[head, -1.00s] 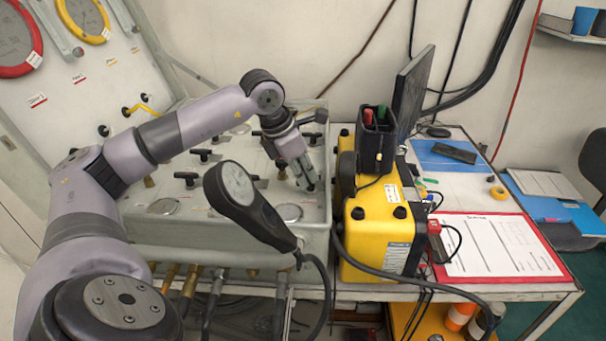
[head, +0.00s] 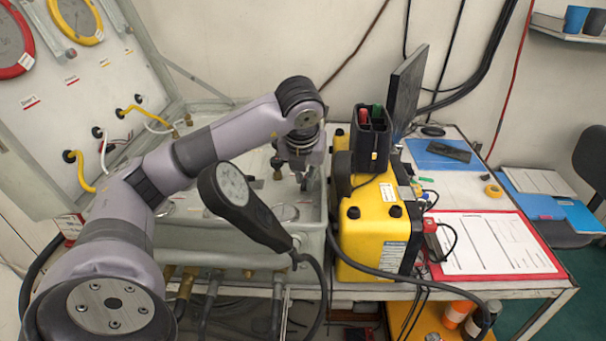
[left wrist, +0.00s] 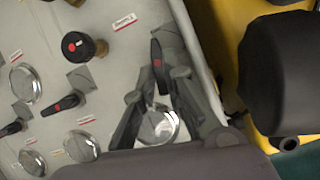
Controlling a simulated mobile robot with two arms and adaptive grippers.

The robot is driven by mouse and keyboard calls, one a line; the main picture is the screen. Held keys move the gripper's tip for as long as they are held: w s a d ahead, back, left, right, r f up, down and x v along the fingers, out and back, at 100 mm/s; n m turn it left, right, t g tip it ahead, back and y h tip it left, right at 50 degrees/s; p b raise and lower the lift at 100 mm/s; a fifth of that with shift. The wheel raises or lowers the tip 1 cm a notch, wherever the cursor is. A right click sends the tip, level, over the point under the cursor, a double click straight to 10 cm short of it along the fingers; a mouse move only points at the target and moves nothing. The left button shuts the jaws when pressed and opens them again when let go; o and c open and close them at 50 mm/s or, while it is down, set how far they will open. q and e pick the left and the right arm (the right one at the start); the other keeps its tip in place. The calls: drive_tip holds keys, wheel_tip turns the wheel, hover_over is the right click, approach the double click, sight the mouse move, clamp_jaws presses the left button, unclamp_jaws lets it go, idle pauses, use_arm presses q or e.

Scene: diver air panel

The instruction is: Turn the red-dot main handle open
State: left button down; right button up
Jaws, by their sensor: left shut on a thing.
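In the left wrist view a black bar handle with a red dot (left wrist: 156,66) stands between the fingers of my left gripper (left wrist: 154,88). The gripper is shut on this handle, which points nearly straight up the picture. A round metal gauge (left wrist: 159,126) shows below it, partly covered by the fingers. In the head view my left gripper (head: 304,181) reaches down to the right end of the grey panel (head: 180,250); the handle itself is hidden there. My right gripper is not in view.
A round black knob with a red mark (left wrist: 78,46) and a smaller red-marked handle (left wrist: 60,105) sit left of the gripper. A yellow case (head: 372,235) stands close on the right. A handheld black meter (head: 240,198) is in front of the panel.

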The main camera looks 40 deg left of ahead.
use_arm(q)
drive_tip(key=shift+w+d+n, duration=0.15)
drive_tip(key=shift+n, duration=0.65)
drive_tip(key=shift+g, duration=0.3)
drive_tip(key=c, duration=1.7)
unclamp_jaws()
drive_tip(key=shift+y, duration=0.3)
drive_tip(key=shift+o, duration=0.2)
drive_tip(key=v, duration=1.2)
